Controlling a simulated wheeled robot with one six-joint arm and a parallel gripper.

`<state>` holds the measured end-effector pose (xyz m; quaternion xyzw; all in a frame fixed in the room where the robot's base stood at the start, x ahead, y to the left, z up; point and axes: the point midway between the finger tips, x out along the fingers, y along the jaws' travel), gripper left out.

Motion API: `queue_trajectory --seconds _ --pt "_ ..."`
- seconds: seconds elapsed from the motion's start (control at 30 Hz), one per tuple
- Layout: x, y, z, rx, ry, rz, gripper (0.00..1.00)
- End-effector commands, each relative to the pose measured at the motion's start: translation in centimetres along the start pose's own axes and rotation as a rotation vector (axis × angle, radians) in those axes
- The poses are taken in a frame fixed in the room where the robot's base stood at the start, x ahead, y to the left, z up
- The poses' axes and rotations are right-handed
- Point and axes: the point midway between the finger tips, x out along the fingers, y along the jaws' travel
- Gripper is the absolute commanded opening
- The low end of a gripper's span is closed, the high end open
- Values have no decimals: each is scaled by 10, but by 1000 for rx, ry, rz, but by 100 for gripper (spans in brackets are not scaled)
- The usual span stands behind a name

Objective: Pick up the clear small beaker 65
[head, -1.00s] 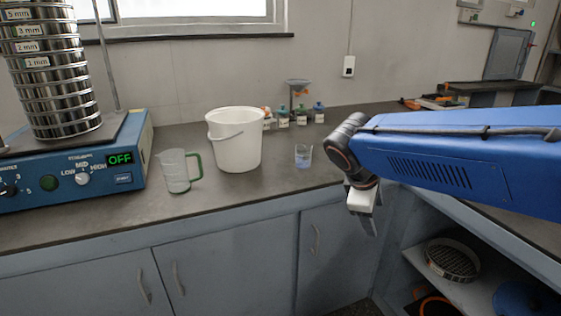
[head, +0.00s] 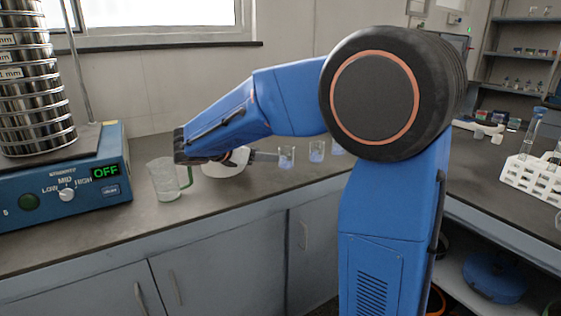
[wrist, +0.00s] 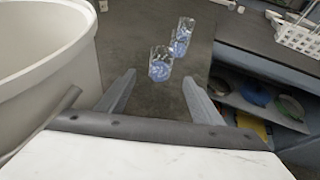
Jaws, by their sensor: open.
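Several small clear beakers with blue markings stand in a row on the dark counter. I cannot read which is beaker 65. In the wrist view, my gripper (wrist: 159,78) is open and empty, its fingers spread either side of the line to the nearest beaker (wrist: 160,66). That beaker is ahead of the fingertips, and another beaker (wrist: 184,32) stands behind it.
A green-handled jug (head: 164,180) and the sieve shaker (head: 75,180) stand left. A white rack (head: 535,178) is at the right.

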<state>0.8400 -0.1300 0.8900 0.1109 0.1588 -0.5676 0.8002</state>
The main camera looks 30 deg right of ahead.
Motion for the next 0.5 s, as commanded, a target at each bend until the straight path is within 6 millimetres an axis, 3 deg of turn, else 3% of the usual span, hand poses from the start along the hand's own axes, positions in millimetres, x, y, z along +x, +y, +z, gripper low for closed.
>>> queue_trajectory --seconds 0.5 --pt "89 -2 0 3 3 -5 60"
